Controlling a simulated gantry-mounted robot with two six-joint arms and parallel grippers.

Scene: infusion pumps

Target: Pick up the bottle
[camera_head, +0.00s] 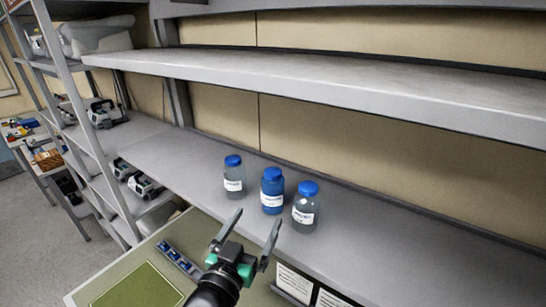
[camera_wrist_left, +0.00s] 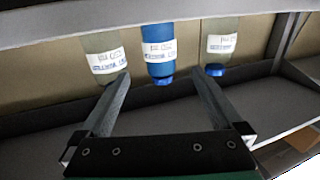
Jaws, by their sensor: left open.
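Three bottles with blue caps and white labels stand upright in a row on the grey shelf (camera_head: 370,240). The left one is a clear bottle (camera_head: 234,178), the middle one is a blue bottle (camera_head: 272,188), and the right one is another clear bottle (camera_head: 305,210). My left gripper (camera_head: 257,217) is open and empty, its fingers pointing at the row from the front, short of the bottles. In the left wrist view, which is upside down, the blue bottle (camera_wrist_left: 158,45) shows between the spread fingers, with a clear bottle on each side. My right gripper is not seen.
An upper shelf (camera_head: 330,80) runs above the bottles. A light green table (camera_head: 90,290) with a green mat (camera_head: 138,289) and small blue-topped items (camera_head: 178,258) lies below at left. The shelf right of the bottles is clear.

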